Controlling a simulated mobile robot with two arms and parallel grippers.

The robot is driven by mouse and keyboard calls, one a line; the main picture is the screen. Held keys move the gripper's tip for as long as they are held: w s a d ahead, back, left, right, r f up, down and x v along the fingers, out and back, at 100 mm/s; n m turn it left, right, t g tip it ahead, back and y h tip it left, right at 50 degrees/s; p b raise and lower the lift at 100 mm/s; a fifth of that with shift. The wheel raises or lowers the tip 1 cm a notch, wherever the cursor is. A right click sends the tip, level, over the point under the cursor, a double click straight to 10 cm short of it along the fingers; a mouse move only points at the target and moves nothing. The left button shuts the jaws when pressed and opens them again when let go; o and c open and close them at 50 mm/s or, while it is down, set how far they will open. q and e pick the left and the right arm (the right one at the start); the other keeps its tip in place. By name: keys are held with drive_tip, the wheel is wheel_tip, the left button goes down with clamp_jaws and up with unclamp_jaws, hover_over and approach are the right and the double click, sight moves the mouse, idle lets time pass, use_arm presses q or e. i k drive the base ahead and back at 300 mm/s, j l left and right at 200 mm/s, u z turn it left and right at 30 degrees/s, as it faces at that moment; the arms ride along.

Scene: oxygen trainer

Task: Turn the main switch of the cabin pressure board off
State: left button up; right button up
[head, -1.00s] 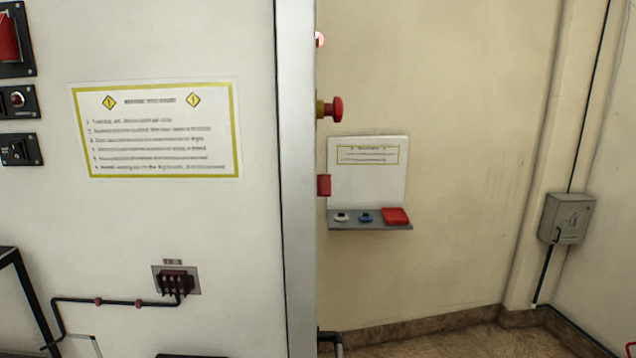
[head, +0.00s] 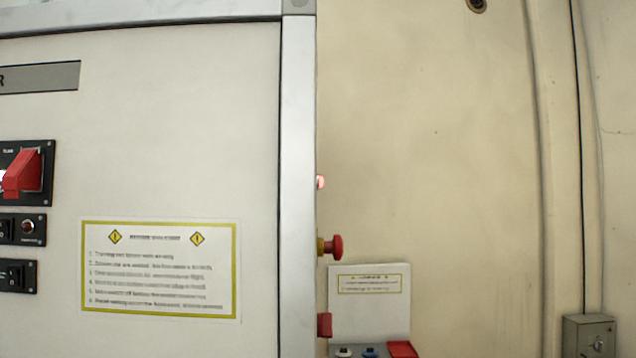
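At the left edge of the head view, a black switch plate carries a large red switch or guard (head: 22,174), cut off by the frame. Below it are a small black plate with a round red-tinted button (head: 27,227) and another black plate with a rocker switch (head: 16,275). I cannot read their labels, so I cannot tell which, if any, is the main switch of the cabin pressure board. Neither gripper is in view.
A yellow-bordered notice (head: 160,268) is on the white panel, which ends at a metal edge post (head: 298,180).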

sight(325, 320)
drive_tip(key=i+l+u, duration=0.2)
drive_tip(key=l+u, duration=0.15)
drive_tip(key=i+l+u, duration=0.1)
drive_tip(key=l+u, duration=0.2)
drive_tip(key=l, duration=0.25)
drive_tip(key=l+u, duration=0.35)
drive_tip(key=l, duration=0.15)
drive_tip(key=i, duration=0.05)
